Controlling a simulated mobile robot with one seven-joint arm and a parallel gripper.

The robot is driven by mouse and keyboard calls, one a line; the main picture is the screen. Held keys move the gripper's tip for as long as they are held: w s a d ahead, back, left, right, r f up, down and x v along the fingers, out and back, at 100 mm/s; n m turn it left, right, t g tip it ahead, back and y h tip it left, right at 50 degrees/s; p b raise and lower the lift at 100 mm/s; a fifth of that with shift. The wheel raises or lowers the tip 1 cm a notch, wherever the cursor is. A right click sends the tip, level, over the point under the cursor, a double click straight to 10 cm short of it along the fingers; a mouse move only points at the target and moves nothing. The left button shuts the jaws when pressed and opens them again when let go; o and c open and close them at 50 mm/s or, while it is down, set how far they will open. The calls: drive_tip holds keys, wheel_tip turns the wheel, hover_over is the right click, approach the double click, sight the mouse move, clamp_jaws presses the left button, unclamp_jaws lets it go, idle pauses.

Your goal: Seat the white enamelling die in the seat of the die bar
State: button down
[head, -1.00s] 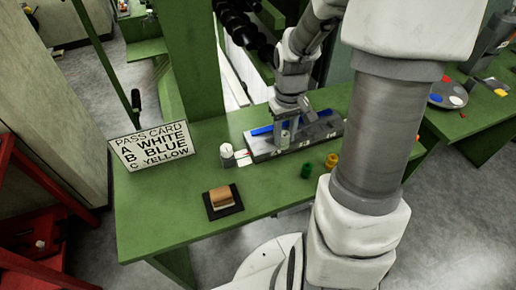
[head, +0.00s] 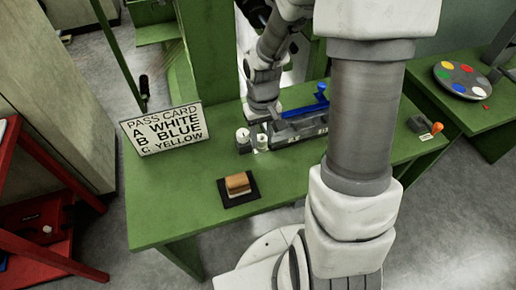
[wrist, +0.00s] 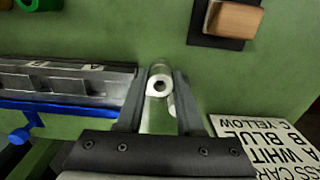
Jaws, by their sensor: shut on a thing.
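My gripper (wrist: 156,99) is shut on a pale, whitish cylinder with a dark round hole in its top, which looks like the white enamelling die (wrist: 159,86). In the head view the die (head: 262,142) is upright between the fingertips, just past the left end of the die bar. The die bar (head: 300,128) is a long grey block with lettered places and a blue lever; it also shows in the wrist view (wrist: 70,82), left of the fingers. The seat's inside is not clear. I cannot tell the gap beneath the die.
A pass card (head: 165,129) reads A white, B blue, C yellow. A brown block on a black pad (head: 239,188) lies in front. Green and yellow pieces (wrist: 38,4) lie before the bar.

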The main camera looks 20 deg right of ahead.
drive_tip(key=shift+w+a+f, duration=0.2)
drive_tip(key=shift+a+f, duration=0.25)
drive_tip(key=shift+a, duration=0.15)
drive_tip(key=shift+f+b, duration=0.3)
drive_tip(key=shift+f, duration=1.6)
drive_tip(key=shift+f, duration=0.25)
drive_tip(key=c, duration=0.5)
unclamp_jaws()
drive_tip(key=shift+r, duration=0.1)
drive_tip(key=shift+c, duration=0.2)
